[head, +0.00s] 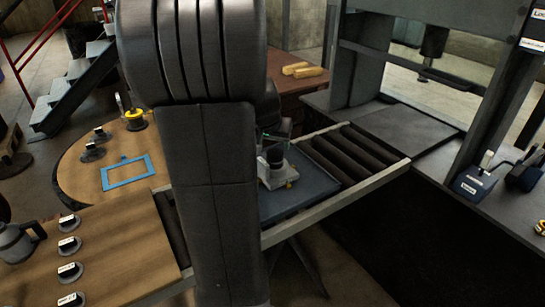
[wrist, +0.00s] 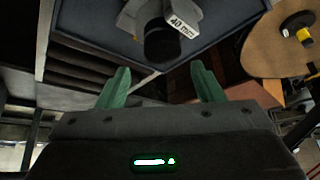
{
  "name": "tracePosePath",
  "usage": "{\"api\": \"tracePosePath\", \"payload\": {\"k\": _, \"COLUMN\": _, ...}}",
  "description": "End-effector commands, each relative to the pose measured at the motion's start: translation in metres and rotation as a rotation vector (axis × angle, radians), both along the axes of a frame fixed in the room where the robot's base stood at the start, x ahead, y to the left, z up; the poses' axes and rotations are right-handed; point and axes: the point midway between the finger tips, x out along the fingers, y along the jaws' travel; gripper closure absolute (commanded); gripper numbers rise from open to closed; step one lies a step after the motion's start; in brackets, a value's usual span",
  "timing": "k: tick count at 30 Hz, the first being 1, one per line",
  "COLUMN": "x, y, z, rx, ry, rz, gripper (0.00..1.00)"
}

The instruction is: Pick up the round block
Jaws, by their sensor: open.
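A dark round block (head: 275,157) stands upright on a light grey fixture (head: 278,178) on the blue-grey tray (head: 312,186). In the wrist view the round block (wrist: 163,42) shows at the top centre, beside a white "40 mm" label (wrist: 181,23). My gripper (wrist: 161,82) is open, its two green fingers apart with nothing between them. The block lies beyond the fingertips in that view, in line with the gap. In the head view my arm hides most of the gripper and part of the tray.
A roller conveyor (head: 352,155) runs right from the tray to a press frame (head: 352,60). At left, a round wooden table (head: 80,165) carries a blue frame (head: 127,172) and a yellow-and-black piece (head: 135,119). Several labelled dark pieces stand on the front-left bench (head: 125,225).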

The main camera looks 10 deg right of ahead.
Motion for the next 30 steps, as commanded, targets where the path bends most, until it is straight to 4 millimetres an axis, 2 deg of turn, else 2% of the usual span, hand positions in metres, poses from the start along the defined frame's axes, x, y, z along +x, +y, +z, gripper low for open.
{"api": "tracePosePath", "payload": {"k": 1, "x": 0.004, "y": -0.002, "z": -0.01, "rx": 0.0, "ry": 0.005, "rz": 0.0, "gripper": 0.39}}
{"api": "tracePosePath", "payload": {"k": 6, "x": 0.014, "y": -0.007, "z": -0.027, "rx": 0.001, "ry": 0.002, "rz": 0.0, "gripper": 0.39}}
{"api": "tracePosePath", "payload": {"k": 14, "x": 0.02, "y": -0.009, "z": -0.038, "rx": 0.0, "ry": 0.001, "rz": 0.0, "gripper": 0.39}}
{"api": "tracePosePath", "payload": {"k": 24, "x": 0.041, "y": -0.016, "z": -0.072, "rx": 0.0, "ry": 0.002, "rz": 0.001, "gripper": 0.39}}
{"api": "tracePosePath", "payload": {"k": 30, "x": 0.044, "y": -0.017, "z": -0.077, "rx": 0.0, "ry": 0.0, "rz": 0.001, "gripper": 0.39}}
